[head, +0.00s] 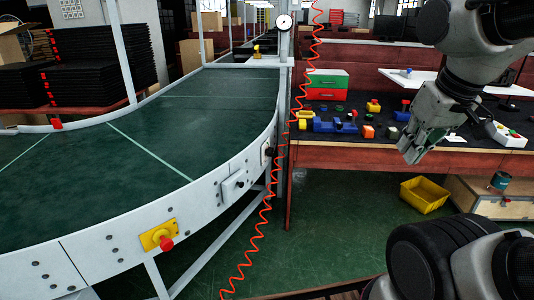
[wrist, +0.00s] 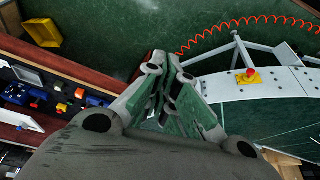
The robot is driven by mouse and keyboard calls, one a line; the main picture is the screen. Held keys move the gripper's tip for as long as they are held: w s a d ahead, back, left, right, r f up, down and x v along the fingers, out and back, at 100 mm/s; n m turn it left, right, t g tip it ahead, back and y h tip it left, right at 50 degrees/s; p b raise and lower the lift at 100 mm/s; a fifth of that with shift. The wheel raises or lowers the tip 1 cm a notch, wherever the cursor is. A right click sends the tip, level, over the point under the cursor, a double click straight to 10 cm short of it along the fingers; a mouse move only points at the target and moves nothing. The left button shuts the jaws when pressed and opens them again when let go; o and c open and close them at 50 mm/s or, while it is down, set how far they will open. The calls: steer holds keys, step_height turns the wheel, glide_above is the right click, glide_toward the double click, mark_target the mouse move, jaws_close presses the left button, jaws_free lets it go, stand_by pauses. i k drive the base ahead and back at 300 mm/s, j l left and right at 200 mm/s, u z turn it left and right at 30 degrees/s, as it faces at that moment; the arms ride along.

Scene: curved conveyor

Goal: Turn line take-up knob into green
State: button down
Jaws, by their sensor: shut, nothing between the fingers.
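A white box with a small dark knob (head: 239,184) is fixed to the outer side of the curved conveyor (head: 180,125) in the head view. A black round part (head: 268,151) sits farther along the same side; I cannot tell which one is the take-up knob. A round white dial (head: 284,21) tops the post at the conveyor's far end; its markings and any green zone are too small to read. My gripper (head: 408,158) is shut and empty, well right of the conveyor, near the workbench. The wrist view also shows its closed fingers (wrist: 167,66).
A red stop button on a yellow plate (head: 158,235) is on the near conveyor side. A red coiled hose (head: 268,195) hangs beside the post. The workbench (head: 350,155) holds several small coloured parts. A yellow bin (head: 424,194) lies on the open green floor.

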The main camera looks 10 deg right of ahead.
mark_target(269, 152)
steer(key=i+l, duration=0.2)
steer(key=l, duration=0.15)
steer(key=i+l, duration=0.2)
steer(key=l, duration=0.15)
steer(key=i+l+u, duration=0.1)
steer(key=l, duration=0.25)
steer(key=i, duration=0.1)
